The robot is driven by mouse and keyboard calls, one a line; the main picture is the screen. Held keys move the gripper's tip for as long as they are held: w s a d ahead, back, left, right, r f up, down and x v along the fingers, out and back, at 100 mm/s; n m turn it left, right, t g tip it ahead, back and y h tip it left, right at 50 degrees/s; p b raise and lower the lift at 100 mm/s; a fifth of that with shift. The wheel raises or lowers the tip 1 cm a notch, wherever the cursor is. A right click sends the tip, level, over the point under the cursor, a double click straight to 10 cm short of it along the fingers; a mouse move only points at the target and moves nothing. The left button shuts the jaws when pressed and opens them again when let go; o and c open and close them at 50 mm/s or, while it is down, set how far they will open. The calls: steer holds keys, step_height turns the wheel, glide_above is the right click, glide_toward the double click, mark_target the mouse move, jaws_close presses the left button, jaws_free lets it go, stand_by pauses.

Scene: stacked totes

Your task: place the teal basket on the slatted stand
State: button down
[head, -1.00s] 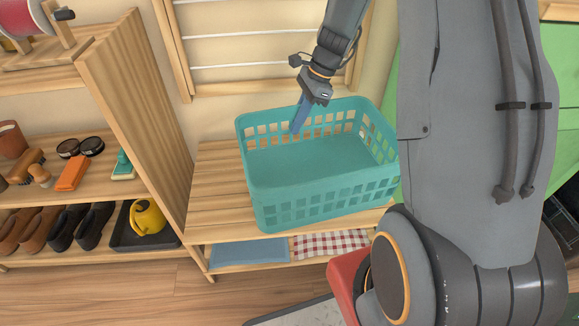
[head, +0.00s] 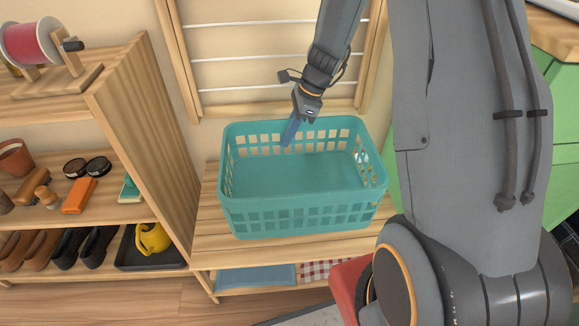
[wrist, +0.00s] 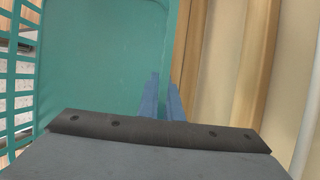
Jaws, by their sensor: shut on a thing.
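The teal basket (head: 300,219) is empty and upright over the top of the slatted stand (head: 212,235) in the head view. It looks level and close to the slats, but I cannot tell whether its base touches them. My gripper (head: 289,133) is at the basket's back wall, pointing down, shut on its rim. In the wrist view the two blue fingers (wrist: 162,97) are at the basket's wall, with the teal floor (wrist: 98,60) to their left. The gripped part of the rim is mostly hidden.
A wall rack (head: 270,62) is behind the basket. A folded blue cloth (head: 255,277) and a checked cloth (head: 315,270) lie on the stand's lower shelf. Bare slats show left of the basket.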

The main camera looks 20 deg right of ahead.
mark_target(288, 155)
step_height(288, 155, down, 4)
steer(key=shift+d+r+b, duration=0.1)
steer(key=shift+d+b, duration=0.05)
steer(key=shift+b, duration=0.35)
steer(key=shift+f+b, duration=0.6)
steer(key=shift+f, duration=1.25)
steer(key=c, duration=1.9)
jaws_free()
steer(key=shift+c, duration=0.2)
steer(key=p+v, duration=0.2)
steer(key=v, duration=0.5)
steer(key=shift+d+r, duration=0.1)
steer(key=shift+r, duration=0.2)
